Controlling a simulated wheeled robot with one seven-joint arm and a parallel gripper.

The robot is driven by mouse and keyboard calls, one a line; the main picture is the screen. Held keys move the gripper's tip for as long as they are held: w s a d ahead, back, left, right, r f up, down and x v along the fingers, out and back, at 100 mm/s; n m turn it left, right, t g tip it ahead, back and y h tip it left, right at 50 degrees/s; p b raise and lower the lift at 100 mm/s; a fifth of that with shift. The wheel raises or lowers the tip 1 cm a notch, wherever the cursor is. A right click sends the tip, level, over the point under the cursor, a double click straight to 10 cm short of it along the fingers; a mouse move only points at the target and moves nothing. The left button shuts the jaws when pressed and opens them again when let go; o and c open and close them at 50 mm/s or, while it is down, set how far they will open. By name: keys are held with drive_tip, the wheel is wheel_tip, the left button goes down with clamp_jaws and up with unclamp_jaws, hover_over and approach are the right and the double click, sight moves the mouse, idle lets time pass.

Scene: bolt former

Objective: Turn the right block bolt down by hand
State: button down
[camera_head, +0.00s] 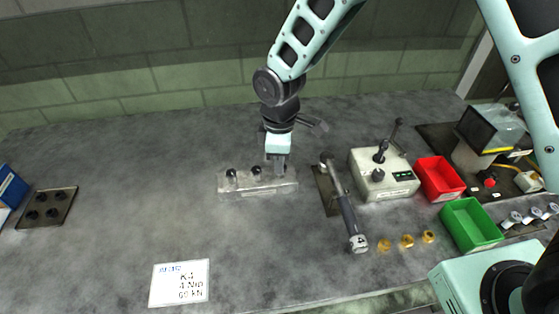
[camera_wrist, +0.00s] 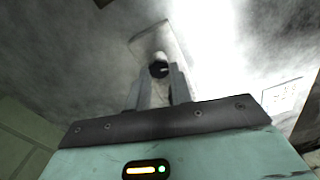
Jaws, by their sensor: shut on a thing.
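The grey metal block (camera_head: 235,192) lies on the bench, with a black left bolt (camera_head: 231,175) and a black middle bolt (camera_head: 256,171) standing on its top. My gripper (camera_head: 279,170) points down over the right end of the block and hides the right bolt in the head view. In the wrist view a dark round bolt head (camera_wrist: 158,69) sits between the tips of my gripper (camera_wrist: 160,76), in front of the pale block (camera_wrist: 152,40). The gripper is shut on this right bolt. How deep the bolt sits cannot be told.
A torque wrench (camera_head: 347,212) lies right of the block. Beyond it are a control box (camera_head: 394,185), a red bin (camera_head: 440,178), a green bin (camera_head: 470,225) and brass rings (camera_head: 406,241).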

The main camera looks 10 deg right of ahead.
drive_tip(key=m, duration=0.3)
drive_tip(key=shift+w+m+b, duration=0.1)
drive_tip(key=shift+m+b, duration=0.2)
drive_tip(key=m, duration=0.3)
drive_tip(key=shift+m, duration=0.3)
drive_tip(key=m, duration=0.3)
drive_tip(key=shift+w+d+r+m, duration=0.1)
drive_tip(key=shift+m, duration=0.3)
drive_tip(key=c, duration=2.2)
unclamp_jaws()
drive_tip(key=shift+d+m, duration=0.1)
drive_tip(key=shift+m, duration=1.5)
drive_tip(key=c, duration=2.2)
unclamp_jaws()
drive_tip(key=c, duration=1.2)
unclamp_jaws()
drive_tip(key=shift+c, duration=0.2)
wheel_tip(320, 180, up, 17)
drive_tip(key=b, duration=0.1)
drive_tip(key=shift+b, duration=0.35)
